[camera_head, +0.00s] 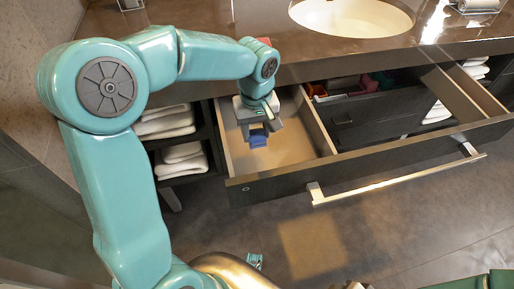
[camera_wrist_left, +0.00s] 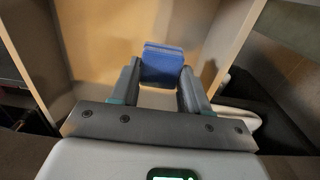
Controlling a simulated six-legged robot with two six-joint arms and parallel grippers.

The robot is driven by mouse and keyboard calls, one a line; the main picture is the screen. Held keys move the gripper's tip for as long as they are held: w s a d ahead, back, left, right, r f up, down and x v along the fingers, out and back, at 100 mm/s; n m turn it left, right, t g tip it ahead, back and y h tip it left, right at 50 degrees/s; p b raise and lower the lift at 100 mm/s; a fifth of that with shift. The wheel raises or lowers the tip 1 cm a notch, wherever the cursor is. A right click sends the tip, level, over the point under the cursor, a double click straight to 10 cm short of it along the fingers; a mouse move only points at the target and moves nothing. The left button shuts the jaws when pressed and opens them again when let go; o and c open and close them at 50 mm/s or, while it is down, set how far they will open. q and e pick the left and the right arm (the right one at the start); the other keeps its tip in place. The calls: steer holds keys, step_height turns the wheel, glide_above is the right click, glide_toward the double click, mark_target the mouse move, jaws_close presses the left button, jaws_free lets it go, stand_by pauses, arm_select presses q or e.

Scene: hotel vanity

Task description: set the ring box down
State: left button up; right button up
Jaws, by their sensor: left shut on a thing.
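The ring box (camera_head: 258,139) is small and blue. My left gripper (camera_head: 257,128) is shut on it, over the left compartment of the open drawer (camera_head: 290,165). In the left wrist view, the ring box (camera_wrist_left: 162,64) sits between the two fingertips of the left gripper (camera_wrist_left: 158,82), with the light wooden compartment floor (camera_wrist_left: 100,50) behind it. I cannot tell whether the box touches the floor. My right gripper does not show clearly in either view.
A thin divider (camera_head: 318,122) bounds the compartment on the right. Coloured items (camera_head: 368,84) lie farther right under the counter. Folded towels (camera_head: 180,152) fill shelves at the left. The countertop (camera_head: 230,20) with a basin (camera_head: 352,17) overhangs the drawer's back.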

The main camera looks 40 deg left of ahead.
mark_target(256, 134)
arm_select(q)
step_height(256, 134, down, 7)
steer(key=shift+f+b, duration=0.1)
steer(key=shift+b, duration=0.6)
steer(key=o, duration=1)
steer(key=shift+o, duration=0.2)
steer(key=shift+r, duration=0.25)
step_height(256, 134, up, 12)
steer(key=p, duration=0.2)
steer(key=shift+f+p, duration=0.1)
steer(key=shift+p, duration=0.3)
